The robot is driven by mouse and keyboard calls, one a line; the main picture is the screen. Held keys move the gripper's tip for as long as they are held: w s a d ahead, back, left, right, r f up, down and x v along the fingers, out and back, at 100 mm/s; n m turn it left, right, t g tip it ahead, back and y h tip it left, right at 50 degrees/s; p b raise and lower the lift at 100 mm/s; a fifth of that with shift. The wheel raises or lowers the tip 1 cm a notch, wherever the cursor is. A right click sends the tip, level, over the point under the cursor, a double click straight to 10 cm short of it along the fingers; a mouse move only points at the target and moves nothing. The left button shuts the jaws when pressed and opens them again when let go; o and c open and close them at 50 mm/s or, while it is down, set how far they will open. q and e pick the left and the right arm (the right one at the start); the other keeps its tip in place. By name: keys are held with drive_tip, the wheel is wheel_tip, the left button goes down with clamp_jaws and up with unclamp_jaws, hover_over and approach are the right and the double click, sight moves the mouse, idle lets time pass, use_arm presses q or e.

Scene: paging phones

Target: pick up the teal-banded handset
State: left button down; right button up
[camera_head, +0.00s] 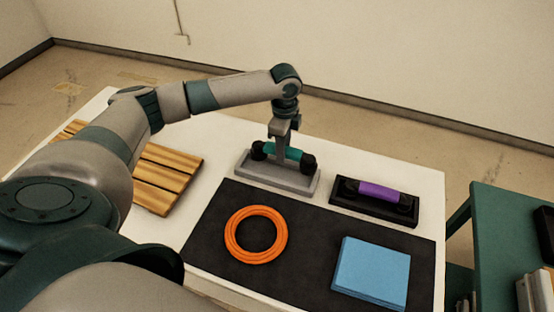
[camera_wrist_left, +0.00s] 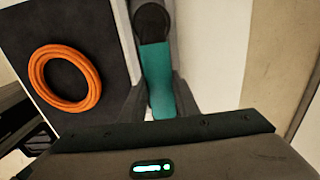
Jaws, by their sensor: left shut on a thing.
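The teal-banded handset (camera_head: 294,153) has a teal grip and black round ends. It is at its grey cradle (camera_head: 285,179) at the back of the white table; I cannot tell whether it still touches the cradle. My left gripper (camera_head: 281,150) comes down from above and is shut on the handset's teal middle. In the left wrist view the teal band (camera_wrist_left: 157,75) runs between the fingers, with one black end beyond; the other end is hidden by the gripper. My right gripper is not in view.
A purple-banded handset (camera_head: 377,191) lies on a black cradle (camera_head: 370,211) to the right. An orange cable coil (camera_head: 233,245) and a blue box (camera_head: 371,272) lie on the dark mat (camera_head: 310,251). A slatted wooden board (camera_head: 160,178) is at left. A green shelf (camera_head: 508,224) stands right of the table.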

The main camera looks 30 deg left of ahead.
use_arm(q)
drive_tip(key=w+d+r+b, duration=0.3)
drive_tip(key=w+d+r, duration=0.3)
drive_tip(key=d, duration=0.1)
drive_tip(key=shift+w+d, duration=0.15)
drive_tip(key=shift+w, duration=0.25)
drive_tip(key=shift+s, duration=0.1)
